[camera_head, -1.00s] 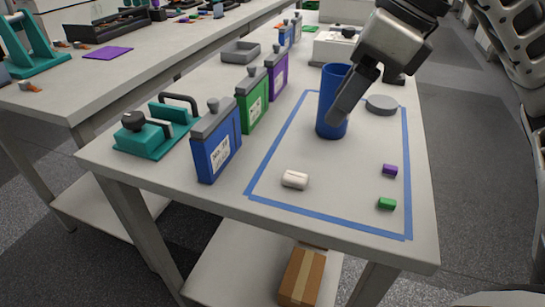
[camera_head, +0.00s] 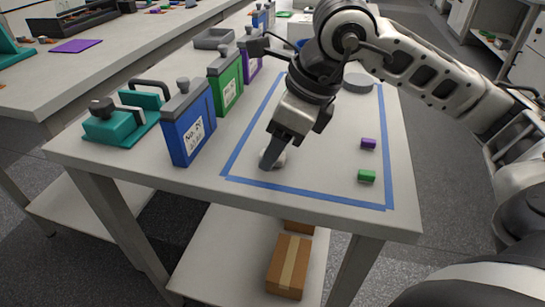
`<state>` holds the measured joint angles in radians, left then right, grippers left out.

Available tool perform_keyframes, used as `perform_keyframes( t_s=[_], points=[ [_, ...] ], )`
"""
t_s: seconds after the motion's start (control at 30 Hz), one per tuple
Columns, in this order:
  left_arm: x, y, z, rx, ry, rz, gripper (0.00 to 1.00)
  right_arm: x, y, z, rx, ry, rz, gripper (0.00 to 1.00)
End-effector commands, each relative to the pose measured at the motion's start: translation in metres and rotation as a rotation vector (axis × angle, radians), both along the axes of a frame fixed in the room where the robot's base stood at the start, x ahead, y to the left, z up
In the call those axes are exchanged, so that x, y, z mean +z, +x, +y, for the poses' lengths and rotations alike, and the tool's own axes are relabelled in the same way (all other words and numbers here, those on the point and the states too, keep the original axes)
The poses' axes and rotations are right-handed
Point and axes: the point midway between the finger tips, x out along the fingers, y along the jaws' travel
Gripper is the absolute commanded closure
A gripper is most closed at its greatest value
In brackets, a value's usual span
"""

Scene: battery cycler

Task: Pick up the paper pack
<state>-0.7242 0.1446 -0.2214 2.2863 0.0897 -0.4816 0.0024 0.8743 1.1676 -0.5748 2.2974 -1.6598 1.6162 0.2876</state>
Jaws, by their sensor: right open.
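The paper pack, a small white rounded block (camera_head: 280,159), lies on the table inside the blue tape outline, near its front left corner. My right gripper (camera_head: 270,158) points down at the pack, its fingers right at it. A dark fingertip covers part of the pack, and the far finger is mostly hidden. The jaws are open, and I cannot tell if they touch the pack. My left gripper is not in view.
Purple (camera_head: 368,143) and green (camera_head: 367,176) blocks lie to the right inside the tape. A grey disc (camera_head: 358,82) lies farther back. My arm mostly hides the blue cup.

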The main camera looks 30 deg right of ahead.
Motion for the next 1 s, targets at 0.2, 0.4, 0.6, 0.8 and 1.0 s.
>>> perform_keyframes(
  t_s=[0.2,0.4,0.6,0.8,1.0],
  points=[
    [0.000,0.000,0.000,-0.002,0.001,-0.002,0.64,-0.009,0.003,0.002,0.001,0.000,-0.001,0.51],
    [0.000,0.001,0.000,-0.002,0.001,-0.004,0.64,-0.009,0.003,0.002,0.001,0.000,0.000,0.73],
    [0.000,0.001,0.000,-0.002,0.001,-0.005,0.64,-0.009,0.003,0.002,0.001,0.000,0.000,0.99],
    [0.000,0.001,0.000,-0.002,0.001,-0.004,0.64,-0.008,0.003,0.002,0.001,0.000,-0.001,0.99],
    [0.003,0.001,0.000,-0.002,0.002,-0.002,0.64,0.006,0.004,0.003,0.000,0.001,-0.005,0.99]
  ],
)
